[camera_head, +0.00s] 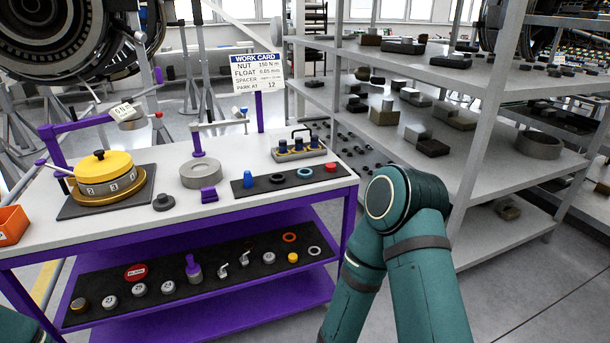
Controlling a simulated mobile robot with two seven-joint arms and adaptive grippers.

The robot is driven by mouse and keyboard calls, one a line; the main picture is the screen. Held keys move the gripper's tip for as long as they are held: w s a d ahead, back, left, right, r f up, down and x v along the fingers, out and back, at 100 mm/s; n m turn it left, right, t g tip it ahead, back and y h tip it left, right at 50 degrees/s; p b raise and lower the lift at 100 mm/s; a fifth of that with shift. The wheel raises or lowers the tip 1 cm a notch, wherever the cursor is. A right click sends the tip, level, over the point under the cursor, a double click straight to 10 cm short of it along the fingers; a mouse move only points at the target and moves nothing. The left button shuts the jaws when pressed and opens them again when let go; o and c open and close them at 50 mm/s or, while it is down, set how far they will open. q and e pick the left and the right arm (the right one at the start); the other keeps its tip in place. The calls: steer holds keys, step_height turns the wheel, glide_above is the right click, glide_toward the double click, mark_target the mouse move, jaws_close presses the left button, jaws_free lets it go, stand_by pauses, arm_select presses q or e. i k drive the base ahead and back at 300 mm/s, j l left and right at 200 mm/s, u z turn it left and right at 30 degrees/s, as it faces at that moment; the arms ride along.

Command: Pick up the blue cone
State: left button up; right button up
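The blue cone (248,179) stands upright at the left end of a narrow black mat (262,188) on the white bench top. On the same mat, to its right, are a dark ring (277,179), a blue ring (305,173) and a red piece (330,167). Nothing touches the cone. Neither gripper shows. My teal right arm is bent in the right foreground, with its elbow to the right of the bench, and only a small part of my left arm shows at the bottom left corner.
Near the cone stand a purple block (208,195), a grey ring-shaped part (200,174) and a rack with blue-topped pieces (299,149). A yellow dial pot (105,175) and an orange bin (12,225) are to the left. A lower purple shelf holds small parts. Grey shelving (450,100) stands right.

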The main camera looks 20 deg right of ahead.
mark_target(247, 178)
steer(key=i+z, duration=0.1)
steer(key=z, duration=0.65)
steer(key=i+j+z, duration=0.25)
steer(key=z, duration=0.15)
steer(key=i+j+z, duration=0.2)
steer(key=j+z, duration=0.2)
